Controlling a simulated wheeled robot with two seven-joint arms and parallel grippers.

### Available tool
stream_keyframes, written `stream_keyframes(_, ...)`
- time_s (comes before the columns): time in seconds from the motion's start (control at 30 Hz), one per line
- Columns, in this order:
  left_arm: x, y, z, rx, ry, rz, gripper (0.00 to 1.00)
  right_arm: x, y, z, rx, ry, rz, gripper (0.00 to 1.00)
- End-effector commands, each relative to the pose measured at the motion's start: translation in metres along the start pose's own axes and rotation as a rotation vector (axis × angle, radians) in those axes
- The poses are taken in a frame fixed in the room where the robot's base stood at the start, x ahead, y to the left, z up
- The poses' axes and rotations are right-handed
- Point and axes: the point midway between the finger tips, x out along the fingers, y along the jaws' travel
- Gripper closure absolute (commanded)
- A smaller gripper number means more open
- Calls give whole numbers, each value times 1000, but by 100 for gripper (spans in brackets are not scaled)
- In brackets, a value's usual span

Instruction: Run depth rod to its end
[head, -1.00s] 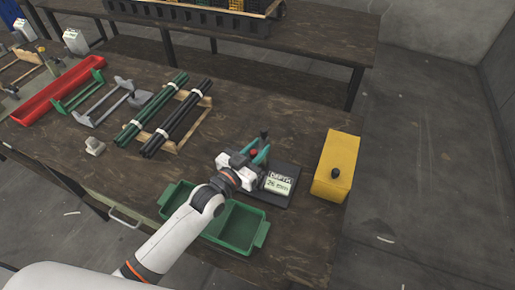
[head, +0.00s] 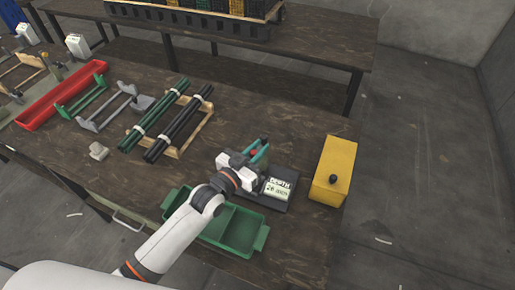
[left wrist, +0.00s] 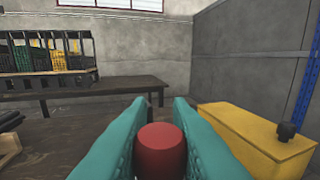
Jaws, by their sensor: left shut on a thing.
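The depth device stands on the bench on a dark base plate (head: 283,203), with a pale display (head: 276,189) labelled DEPTH. Its number is blurred and hard to read, something in the twenties of mm. My left gripper (head: 256,153), with teal fingers, is at the device, just behind the display. In the left wrist view its fingers are shut on a red round knob (left wrist: 162,152), one on each side. The knob also shows as a small red spot in the head view (head: 253,155). The rod below the knob is hidden by my gripper and wrist. My right gripper is not in view.
A yellow box (head: 335,170) with a black knob stands right of the device. A green two-part bin (head: 262,237) sits in front, under my forearm.

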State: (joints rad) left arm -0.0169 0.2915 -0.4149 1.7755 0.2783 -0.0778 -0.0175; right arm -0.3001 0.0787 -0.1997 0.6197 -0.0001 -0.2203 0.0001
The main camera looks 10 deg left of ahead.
Motion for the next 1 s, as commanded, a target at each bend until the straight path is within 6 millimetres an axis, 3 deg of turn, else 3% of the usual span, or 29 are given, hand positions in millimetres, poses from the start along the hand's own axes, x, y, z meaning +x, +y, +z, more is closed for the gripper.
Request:
stream_keyframes(0.03,2,1,9,2,-23,1,78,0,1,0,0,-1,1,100)
stream_keyframes(0.17,2,1,8,2,-20,1,59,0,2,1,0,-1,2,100)
stream_keyframes(0.53,-6,1,4,1,-13,1,59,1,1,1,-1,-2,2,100)
stream_keyframes(1.0,-97,0,2,1,-12,0,59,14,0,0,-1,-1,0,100)
